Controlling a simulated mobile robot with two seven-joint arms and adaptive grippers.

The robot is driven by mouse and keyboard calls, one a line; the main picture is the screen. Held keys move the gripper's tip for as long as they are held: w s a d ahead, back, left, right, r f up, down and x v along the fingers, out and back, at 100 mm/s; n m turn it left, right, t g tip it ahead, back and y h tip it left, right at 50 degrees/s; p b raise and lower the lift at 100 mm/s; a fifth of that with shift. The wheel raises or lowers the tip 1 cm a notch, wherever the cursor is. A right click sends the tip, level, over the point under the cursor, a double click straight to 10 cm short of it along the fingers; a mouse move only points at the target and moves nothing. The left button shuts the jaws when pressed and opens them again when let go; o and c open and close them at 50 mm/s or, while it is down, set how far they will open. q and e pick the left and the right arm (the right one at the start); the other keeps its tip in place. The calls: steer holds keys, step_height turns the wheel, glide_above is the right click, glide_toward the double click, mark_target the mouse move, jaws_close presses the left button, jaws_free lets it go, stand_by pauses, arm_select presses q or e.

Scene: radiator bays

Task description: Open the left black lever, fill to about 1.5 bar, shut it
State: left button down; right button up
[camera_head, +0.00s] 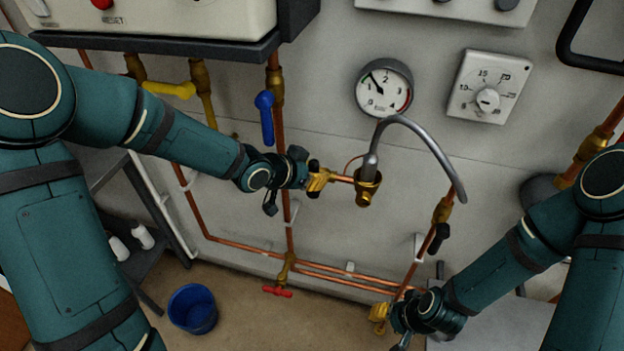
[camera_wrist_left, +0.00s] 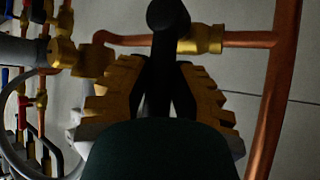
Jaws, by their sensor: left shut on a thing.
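The left black lever (camera_wrist_left: 160,75) lies between the gold fingers of my left gripper (camera_wrist_left: 160,90) in the left wrist view. It appears to lie across the brass valve (camera_wrist_left: 203,40) on the copper pipe. In the head view my left gripper (camera_head: 318,180) is shut at this valve, hiding most of the lever. A grey hose (camera_head: 415,125) arches from the brass fitting (camera_head: 368,187) to the right-hand pipe. The pressure gauge (camera_head: 384,88) has its needle pointing up and left, near the green band; its exact value is too small to read. My right gripper (camera_head: 379,314) is low by the right pipe, its jaw opening unclear.
A second black lever (camera_head: 438,238) sits on the right pipe. A blue lever (camera_head: 265,115), a yellow lever (camera_head: 170,90) and a red handle (camera_head: 277,292) are on other pipes. A dial (camera_head: 488,98) is on the wall. A blue bucket (camera_head: 193,308) stands on the floor.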

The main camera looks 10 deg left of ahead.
arm_select(q)
steer(key=shift+d, duration=0.1)
stand_by(0.3)
steer(key=c, duration=0.8)
jaws_free()
steer(key=shift+f, duration=0.1)
steer(key=v, duration=1.2)
steer(key=shift+w+d, duration=0.1)
